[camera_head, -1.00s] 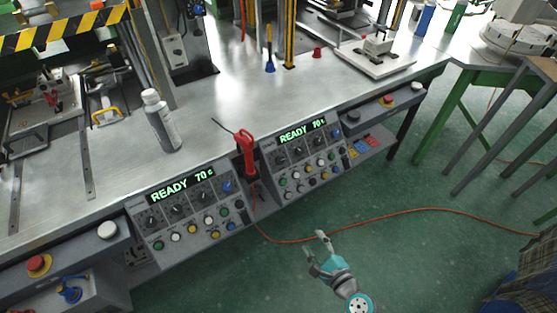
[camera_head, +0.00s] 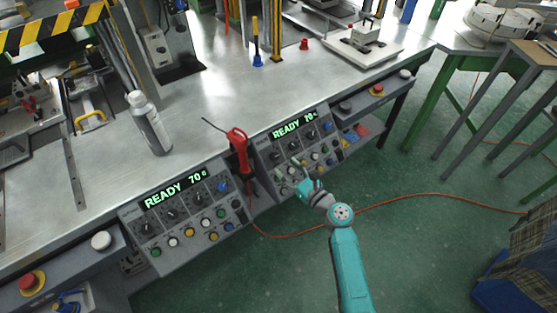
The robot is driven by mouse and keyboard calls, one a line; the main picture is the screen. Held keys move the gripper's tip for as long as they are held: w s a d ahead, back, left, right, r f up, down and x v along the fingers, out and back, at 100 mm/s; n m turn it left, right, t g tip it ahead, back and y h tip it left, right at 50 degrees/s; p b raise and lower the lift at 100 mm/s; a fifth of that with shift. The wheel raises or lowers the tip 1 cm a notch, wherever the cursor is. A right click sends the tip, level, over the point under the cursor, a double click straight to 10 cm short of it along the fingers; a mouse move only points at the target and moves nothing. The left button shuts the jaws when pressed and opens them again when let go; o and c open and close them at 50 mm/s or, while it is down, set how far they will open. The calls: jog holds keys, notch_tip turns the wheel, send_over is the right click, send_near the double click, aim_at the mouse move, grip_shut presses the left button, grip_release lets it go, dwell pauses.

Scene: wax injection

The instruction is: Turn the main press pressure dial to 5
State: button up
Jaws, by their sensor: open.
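Two grey control panels stand at the bench's front edge, the left panel (camera_head: 200,253) and the right panel (camera_head: 262,163). Each has a green READY display above a row of dials, with coloured buttons below. The left panel has black dials (camera_head: 172,214) and a blue knob (camera_head: 222,187). The right panel has black dials (camera_head: 294,146) and a blue knob (camera_head: 327,128). The dial labels are too small to read, so I cannot tell which is the main press pressure dial. My gripper (camera_head: 284,181) is open and empty, in front of the right panel's lower buttons, covering some of them.
A red-handled tool (camera_head: 237,148) stands between the panels. A grey bottle (camera_head: 149,125) stands on the metal bench (camera_head: 205,110). An orange cable (camera_head: 400,212) runs across the green floor. Red stop buttons (camera_head: 31,283) sit at the bench front.

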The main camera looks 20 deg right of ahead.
aim_at(276, 158)
jog(key=shift+x, duration=2.4)
grip_shut()
